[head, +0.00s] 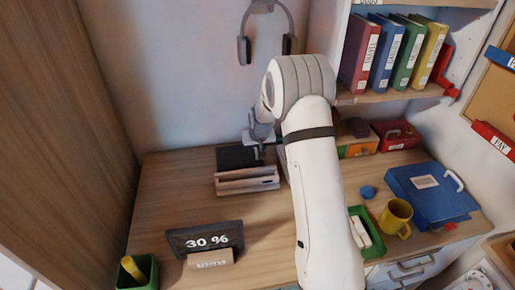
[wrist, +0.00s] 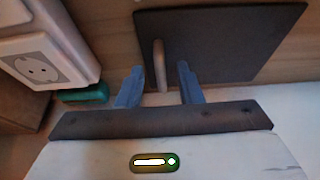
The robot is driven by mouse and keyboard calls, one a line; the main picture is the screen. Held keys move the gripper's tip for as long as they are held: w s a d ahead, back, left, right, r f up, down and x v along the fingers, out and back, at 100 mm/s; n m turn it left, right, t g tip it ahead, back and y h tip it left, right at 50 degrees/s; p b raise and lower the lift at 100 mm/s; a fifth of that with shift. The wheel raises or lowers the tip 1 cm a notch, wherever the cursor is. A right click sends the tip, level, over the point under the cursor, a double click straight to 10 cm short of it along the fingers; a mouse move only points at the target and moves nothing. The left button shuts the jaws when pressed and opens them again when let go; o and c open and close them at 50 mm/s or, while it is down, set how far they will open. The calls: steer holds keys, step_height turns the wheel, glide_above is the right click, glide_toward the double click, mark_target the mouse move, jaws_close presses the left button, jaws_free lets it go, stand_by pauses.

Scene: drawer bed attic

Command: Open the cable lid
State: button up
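The cable lid is a dark, flat, square plate (head: 233,157) at the back of the desk, by the wall.
A long slotted box (head: 247,181) stands just in front of the lid. A white socket block (wrist: 38,68) and a green item (wrist: 85,95) are near my gripper. A 30 % sign (head: 205,240) stands forward.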

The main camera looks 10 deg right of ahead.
jaws_close()
stand_by(0.5)
steer(key=shift+d, duration=0.15)
steer(key=shift+r, duration=0.1)
